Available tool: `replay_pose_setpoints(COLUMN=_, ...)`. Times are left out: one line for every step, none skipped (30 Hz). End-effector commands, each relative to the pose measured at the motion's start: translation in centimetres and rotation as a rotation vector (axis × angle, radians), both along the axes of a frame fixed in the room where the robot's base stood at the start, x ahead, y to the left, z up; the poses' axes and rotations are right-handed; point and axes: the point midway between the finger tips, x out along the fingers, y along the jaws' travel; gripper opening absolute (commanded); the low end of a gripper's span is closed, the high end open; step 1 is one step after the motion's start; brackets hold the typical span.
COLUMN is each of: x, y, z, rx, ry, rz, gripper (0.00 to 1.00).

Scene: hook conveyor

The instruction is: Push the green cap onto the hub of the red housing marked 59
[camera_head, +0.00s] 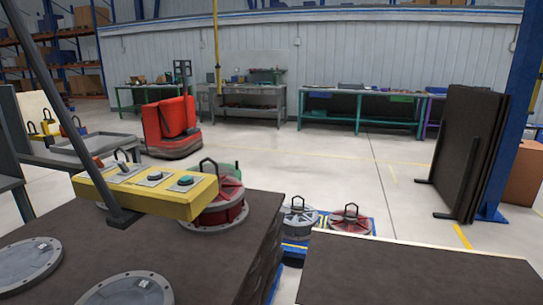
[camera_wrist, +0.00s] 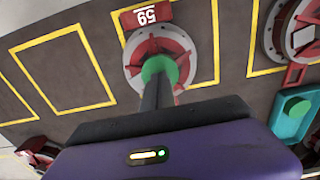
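In the wrist view the red housing marked 59 (camera_wrist: 134,48) lies on a dark surface inside a yellow-lined box. Its red label (camera_wrist: 145,15) reads 59 upside down. My gripper (camera_wrist: 158,84) points at this housing, with its dark fingers close together. The round green cap (camera_wrist: 156,66) is at the fingertips, held between them, and overlaps the middle of the housing. The cap and fingers hide the hub, so I cannot tell whether the cap touches it. My gripper is not visible in the head view.
In the wrist view, another housing (camera_wrist: 302,28) is at the right, above a teal holder (camera_wrist: 290,128) with a green round piece (camera_wrist: 297,106).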

Motion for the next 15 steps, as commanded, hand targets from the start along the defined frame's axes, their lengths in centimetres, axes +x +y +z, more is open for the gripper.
replay_pose_setpoints(x=0.01, y=0.00, z=-0.16, rx=0.000, ry=0.000, rz=0.000, gripper=0.00)
replay_pose_setpoints(x=0.01, y=0.00, z=-0.22, rx=0.000, ry=0.000, rz=0.000, gripper=0.00)
replay_pose_setpoints(x=0.01, y=0.00, z=-0.29, rx=0.000, ry=0.000, rz=0.000, gripper=0.00)
replay_pose_setpoints(x=0.01, y=0.00, z=-0.35, rx=0.000, ry=0.000, rz=0.000, gripper=0.00)
replay_pose_setpoints(x=0.01, y=0.00, z=-0.40, rx=0.000, ry=0.000, rz=0.000, gripper=0.00)
replay_pose_setpoints(x=0.01, y=0.00, z=-0.47, rx=0.000, ry=0.000, rz=0.000, gripper=0.00)
replay_pose_setpoints(x=0.01, y=0.00, z=-0.53, rx=0.000, ry=0.000, rz=0.000, gripper=0.00)
replay_pose_setpoints(x=0.01, y=0.00, z=-0.58, rx=0.000, ry=0.000, rz=0.000, gripper=0.00)
replay_pose_setpoints(x=0.02, y=-0.01, z=-0.65, rx=0.000, ry=0.000, rz=0.000, gripper=0.00)
replay_pose_setpoints(x=0.02, y=-0.01, z=-0.70, rx=0.000, ry=0.000, rz=0.000, gripper=0.00)
replay_pose_setpoints(x=0.02, y=-0.01, z=-0.76, rx=0.000, ry=0.000, rz=0.000, gripper=0.00)
replay_pose_setpoints(x=0.02, y=-0.01, z=-0.83, rx=0.000, ry=0.000, rz=0.000, gripper=0.00)
replay_pose_setpoints(x=0.02, y=-0.01, z=-0.88, rx=0.000, ry=0.000, rz=0.000, gripper=0.00)
replay_pose_setpoints(x=0.02, y=-0.01, z=-0.94, rx=0.000, ry=0.000, rz=0.000, gripper=0.00)
replay_pose_setpoints(x=0.02, y=-0.01, z=-1.01, rx=0.000, ry=0.000, rz=0.000, gripper=0.00)
